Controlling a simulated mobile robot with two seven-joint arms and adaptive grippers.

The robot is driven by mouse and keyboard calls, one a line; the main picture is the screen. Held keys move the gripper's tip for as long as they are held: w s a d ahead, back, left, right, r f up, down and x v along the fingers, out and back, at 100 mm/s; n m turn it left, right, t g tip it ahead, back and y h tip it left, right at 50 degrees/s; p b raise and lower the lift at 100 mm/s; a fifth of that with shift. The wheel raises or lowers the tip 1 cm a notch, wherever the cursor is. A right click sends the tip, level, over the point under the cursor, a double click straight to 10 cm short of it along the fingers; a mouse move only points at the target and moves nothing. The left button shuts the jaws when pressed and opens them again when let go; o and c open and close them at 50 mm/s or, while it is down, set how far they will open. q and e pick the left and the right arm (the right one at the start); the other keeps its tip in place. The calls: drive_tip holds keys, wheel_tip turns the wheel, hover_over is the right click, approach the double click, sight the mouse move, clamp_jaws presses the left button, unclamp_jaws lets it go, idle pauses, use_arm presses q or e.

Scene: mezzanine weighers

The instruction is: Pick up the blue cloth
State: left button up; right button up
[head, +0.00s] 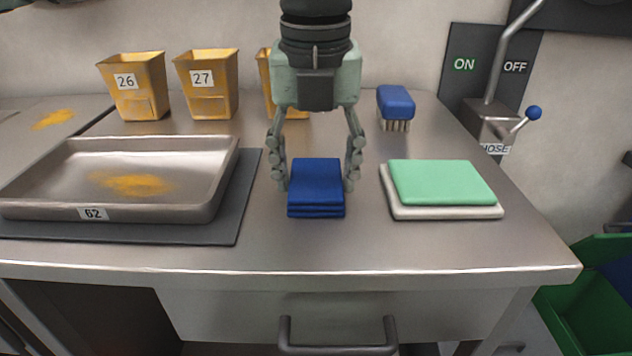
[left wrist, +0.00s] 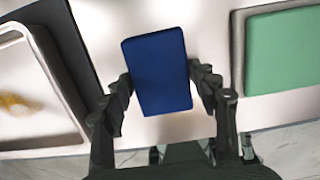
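The blue cloth (head: 316,184) is a folded, layered pad on the steel table, between the tray and the green cloth. My left gripper (head: 316,182) is above it, pointing down, with one finger on each side of the cloth. The fingers are spread about as wide as the cloth; a small gap shows at its right side in the head view. In the left wrist view the blue cloth (left wrist: 157,72) lies between the two fingertips (left wrist: 160,82). Whether the fingers touch it is unclear. My right gripper is in neither view.
A steel tray (head: 219,186) marked 62, with orange powder, stands on a dark mat to the left. A green cloth (head: 442,182) lies on a white one to the right. A blue brush (head: 396,102) and yellow bins (head: 208,88) stand behind. The front table strip is clear.

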sight(317, 178)
use_arm(q)
drive_tip(key=c, duration=0.4)
drive_tip(key=shift+c, duration=0.3)
drive_tip(key=shift+r, duration=0.55)
drive_tip(key=r, duration=0.1)
drive_tip(key=s+r+b, duration=0.1)
drive_tip(key=r, duration=0.1)
drive_tip(key=shift+d+r, duration=0.1)
drive_tip(key=shift+r, duration=0.15)
drive_tip(key=s+r+b, duration=0.1)
drive_tip(key=s+r, duration=0.5)
drive_tip(key=s, duration=0.4)
drive_tip(key=shift+s+r, duration=0.2)
drive_tip(key=shift+s, duration=0.15)
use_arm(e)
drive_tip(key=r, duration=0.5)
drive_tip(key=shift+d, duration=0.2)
